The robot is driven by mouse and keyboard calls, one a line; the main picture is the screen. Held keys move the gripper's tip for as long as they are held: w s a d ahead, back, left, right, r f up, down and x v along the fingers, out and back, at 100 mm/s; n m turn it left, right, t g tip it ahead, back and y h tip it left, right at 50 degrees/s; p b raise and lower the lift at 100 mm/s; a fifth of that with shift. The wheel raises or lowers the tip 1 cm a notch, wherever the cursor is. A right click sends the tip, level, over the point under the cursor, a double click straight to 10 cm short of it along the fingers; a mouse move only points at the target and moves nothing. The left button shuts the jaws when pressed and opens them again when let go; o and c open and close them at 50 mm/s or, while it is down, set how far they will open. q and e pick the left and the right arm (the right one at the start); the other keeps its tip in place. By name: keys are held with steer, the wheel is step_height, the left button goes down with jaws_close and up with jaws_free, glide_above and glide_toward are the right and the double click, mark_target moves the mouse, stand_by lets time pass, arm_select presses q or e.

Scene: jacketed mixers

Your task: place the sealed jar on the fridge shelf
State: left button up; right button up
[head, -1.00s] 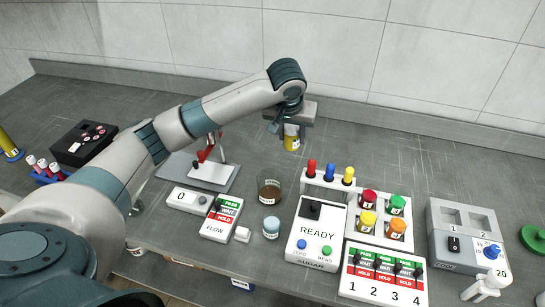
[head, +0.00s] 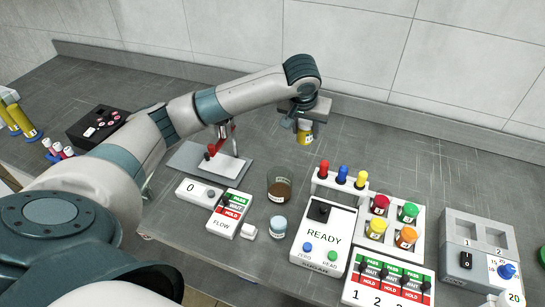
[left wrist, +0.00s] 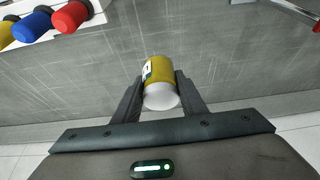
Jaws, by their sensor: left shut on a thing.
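My left gripper (head: 305,121) is shut on a yellow jar (head: 305,132) with a numbered white label. In the left wrist view the jar (left wrist: 160,72) sits between both fingers, and its near end is white. The gripper points down behind the beaker and the colored-knob rack; the gap between jar and bench is hard to judge. A small jar (head: 278,227) with a pale blue top stands on the bench in front of the beaker. No fridge shelf can be made out. My right gripper is not in view.
A beaker of brown liquid (head: 280,189), a red-handled stand (head: 222,160), a READY device (head: 323,236) and a rack of colored knobs (head: 342,181) crowd the bench. A dark control box (head: 97,127) and yellow cylinders (head: 20,120) are at left. The back strip is clear.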

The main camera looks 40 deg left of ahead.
arm_select(q)
steer(key=s+a+f+p, duration=0.1)
steer(key=s+a, duration=0.1)
steer(key=s+a+f+p, duration=0.1)
steer(key=s+a+f, duration=0.3)
steer(key=a, duration=0.1)
steer(key=shift+s+f+p, duration=0.25)
steer(key=shift+s+p, duration=0.1)
steer(key=shift+p, duration=0.05)
steer(key=shift+f, duration=0.1)
step_height(320, 180, down, 3)
steer(key=shift+f+p, duration=0.15)
steer(key=shift+p, duration=0.6)
steer(key=shift+f, duration=0.3)
steer(key=o, duration=0.8)
steer(key=shift+f, duration=0.15)
steer(key=o, duration=0.4)
steer(key=shift+c, duration=0.2)
